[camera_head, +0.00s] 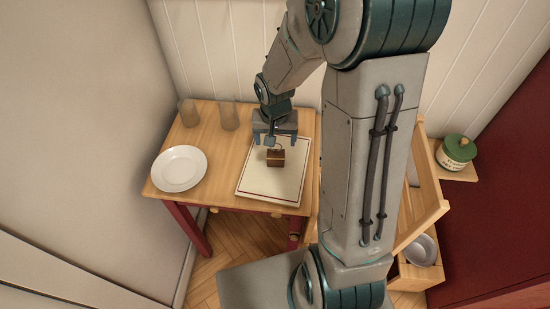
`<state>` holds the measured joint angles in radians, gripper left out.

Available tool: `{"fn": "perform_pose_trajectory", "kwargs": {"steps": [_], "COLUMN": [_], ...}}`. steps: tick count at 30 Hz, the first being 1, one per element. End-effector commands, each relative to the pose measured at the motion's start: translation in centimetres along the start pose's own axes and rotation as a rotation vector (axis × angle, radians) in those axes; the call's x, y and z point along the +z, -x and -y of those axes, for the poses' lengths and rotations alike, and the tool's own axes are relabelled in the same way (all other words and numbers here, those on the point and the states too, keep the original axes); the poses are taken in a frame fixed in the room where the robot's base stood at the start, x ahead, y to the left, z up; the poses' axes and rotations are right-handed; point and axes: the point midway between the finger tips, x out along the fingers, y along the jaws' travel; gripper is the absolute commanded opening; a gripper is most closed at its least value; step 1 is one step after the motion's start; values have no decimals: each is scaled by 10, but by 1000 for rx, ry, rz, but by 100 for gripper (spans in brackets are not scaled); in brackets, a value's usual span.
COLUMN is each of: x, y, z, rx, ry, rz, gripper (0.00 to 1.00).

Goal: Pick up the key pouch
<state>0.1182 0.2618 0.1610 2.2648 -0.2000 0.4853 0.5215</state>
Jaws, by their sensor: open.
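A small brown key pouch (275,158) sits on a white board or tray with a dark border line (258,187) on the wooden table. A thin loop, perhaps a ring, shows at its top. My gripper (274,138) is open and points down, just behind and above the pouch as seen in the head view. The fingers show at either side of the pouch's upper end. I cannot tell whether they touch it.
A white plate (180,168) lies on the table's left side. Two clear glasses (188,112) (229,115) stand at the back left. A green-lidded jar (457,150) and a metal bowl (421,249) are at the right. My arm hides the table's right side.

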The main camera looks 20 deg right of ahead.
Motion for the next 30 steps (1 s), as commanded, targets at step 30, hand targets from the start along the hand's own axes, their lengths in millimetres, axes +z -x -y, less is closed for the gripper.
{"fn": "perform_pose_trajectory", "kwargs": {"steps": [30], "x": [6], "y": [-65], "z": [-1], "rx": [0], "ry": [-1], "rz": [-1], "gripper": [62]}}
